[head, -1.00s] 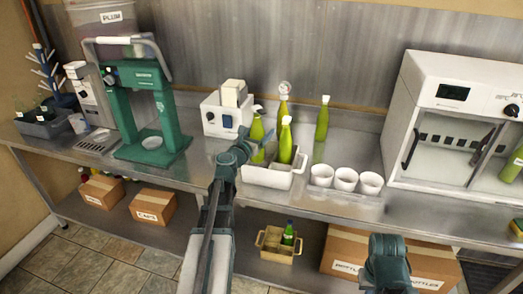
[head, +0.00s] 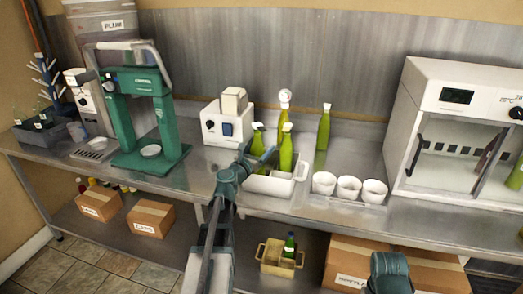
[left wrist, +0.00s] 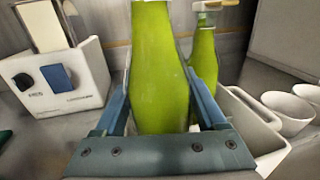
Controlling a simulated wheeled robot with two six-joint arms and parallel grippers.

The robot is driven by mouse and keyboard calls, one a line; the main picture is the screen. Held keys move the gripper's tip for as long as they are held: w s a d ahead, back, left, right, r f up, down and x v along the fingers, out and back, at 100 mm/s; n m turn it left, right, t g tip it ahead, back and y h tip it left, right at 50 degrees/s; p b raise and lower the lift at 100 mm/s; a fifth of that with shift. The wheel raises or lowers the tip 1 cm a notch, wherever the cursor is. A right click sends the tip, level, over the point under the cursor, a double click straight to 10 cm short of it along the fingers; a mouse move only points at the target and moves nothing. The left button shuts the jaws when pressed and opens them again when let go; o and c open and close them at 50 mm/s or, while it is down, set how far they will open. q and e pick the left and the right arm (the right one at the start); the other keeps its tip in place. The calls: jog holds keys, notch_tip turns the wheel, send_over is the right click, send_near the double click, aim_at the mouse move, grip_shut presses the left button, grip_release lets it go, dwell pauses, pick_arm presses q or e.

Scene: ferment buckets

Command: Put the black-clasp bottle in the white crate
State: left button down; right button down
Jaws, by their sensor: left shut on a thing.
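My left gripper (head: 258,160) is shut on a green bottle (head: 257,141) with a dark top, at the left back side of the white crate (head: 268,186). In the left wrist view the held bottle (left wrist: 160,70) stands between the blue fingers, its top out of frame. The crate's wall (left wrist: 262,108) shows just to its right there. I cannot tell whether the held bottle's base is inside the crate; the gripper hides it. Another green bottle (head: 286,152) stands at the crate, right of the held one.
Two more green bottles stand behind, one under a round gauge (head: 285,96) and one with a white top (head: 323,130). White cups (head: 348,188) stand right of the crate. A white device (head: 227,122) is behind left, and a green press (head: 146,115) further left.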

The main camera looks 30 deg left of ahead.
pick_arm(q)
jog(key=shift+f+b, duration=0.35)
jog(key=shift+f, duration=0.1)
jog(key=shift+f, duration=0.1)
grip_release()
jog(key=shift+r+p, duration=0.4)
jog(key=shift+r, duration=0.15)
jog(key=shift+s+r+p, duration=0.15)
jog(key=shift+r+p, duration=0.2)
jog(key=shift+p, duration=0.05)
jog(key=s, duration=1.1)
jog(key=shift+s+d+f+b, duration=0.25)
jog(key=shift+s+b, duration=0.05)
jog(key=shift+s, duration=0.1)
